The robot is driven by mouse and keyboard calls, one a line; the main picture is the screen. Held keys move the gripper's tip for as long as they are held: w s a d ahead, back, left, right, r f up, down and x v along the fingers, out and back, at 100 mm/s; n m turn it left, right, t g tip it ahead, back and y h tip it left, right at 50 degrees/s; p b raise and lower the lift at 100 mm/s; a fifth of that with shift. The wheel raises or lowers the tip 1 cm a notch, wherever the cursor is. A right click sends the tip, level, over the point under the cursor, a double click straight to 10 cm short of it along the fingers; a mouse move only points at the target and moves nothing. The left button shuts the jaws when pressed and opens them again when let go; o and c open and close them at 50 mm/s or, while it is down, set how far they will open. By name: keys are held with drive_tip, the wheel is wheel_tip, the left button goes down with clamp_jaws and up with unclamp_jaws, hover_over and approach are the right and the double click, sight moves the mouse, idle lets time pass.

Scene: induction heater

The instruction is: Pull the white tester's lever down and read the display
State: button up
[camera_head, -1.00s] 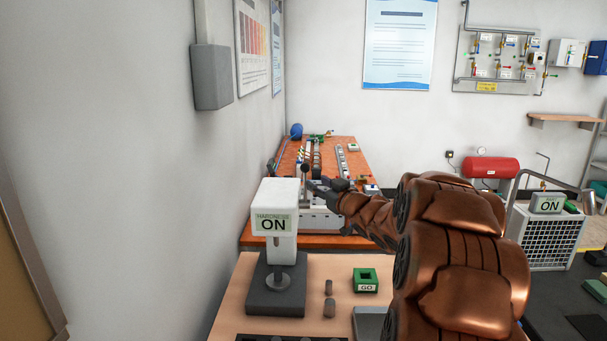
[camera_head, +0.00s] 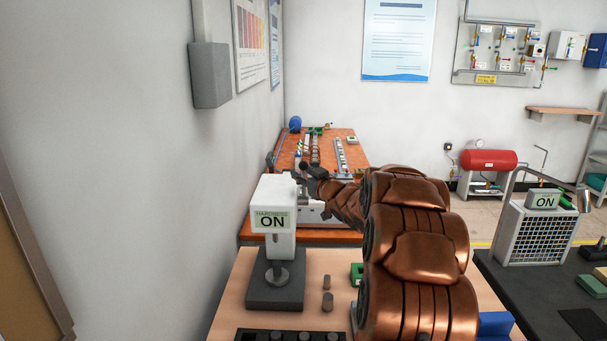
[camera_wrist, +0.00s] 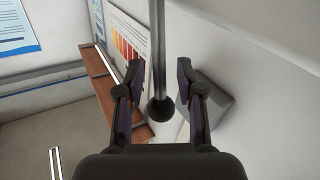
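The white tester (camera_head: 273,190) stands on a dark grey base on the near table, upright beside the left wall. Its display (camera_head: 271,221) reads "HARDNESS ON". Its lever shows in the wrist view as a grey rod (camera_wrist: 158,45) with a black ball knob (camera_wrist: 160,111). My gripper (camera_head: 308,172) is behind the tester's upper right in the head view. In the wrist view my gripper (camera_wrist: 161,75) is open, one finger on each side of the rod and knob, with gaps visible on both sides. The lever's mount is hidden.
Small grey cylinders (camera_head: 327,302) and a green block (camera_head: 357,274), partly hidden by my arm, are on the near table (camera_head: 230,300). A dark tray (camera_head: 290,335) lies at its front. A wooden bench (camera_head: 345,150) with equipment is behind. The wall (camera_head: 120,150) is close on the left.

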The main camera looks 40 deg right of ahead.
drive_tip(key=shift+c, duration=0.4)
clamp_jaws()
